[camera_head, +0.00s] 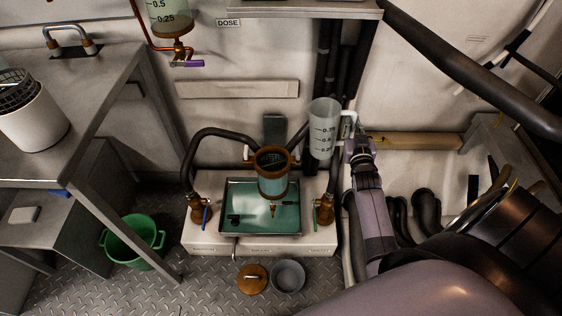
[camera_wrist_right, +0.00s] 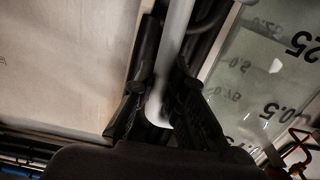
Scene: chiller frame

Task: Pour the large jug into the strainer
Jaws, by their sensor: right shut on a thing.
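The large jug (camera_head: 322,138) is a clear, graduated vessel held upright right of and above the strainer. My right gripper (camera_head: 354,138) is shut on its pale handle. The handle (camera_wrist_right: 170,70) runs between the two fingers in the right wrist view, with the jug's marked wall (camera_wrist_right: 262,85) beside it. The jug's contents cannot be made out. The strainer (camera_head: 272,158) is a dark mesh inside a brown-rimmed funnel vessel (camera_head: 273,185) over a green-lined tray (camera_head: 230,190). The jug is apart from the strainer. My left gripper is not in view.
Dark hoses with brown valves (camera_head: 202,207) flank the tray. A brown lid (camera_head: 252,280) and grey pot (camera_head: 288,276) are on the floor. A green bucket (camera_head: 133,241) and metal table (camera_head: 90,90) are left. A white container (camera_head: 38,125) holds another mesh basket.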

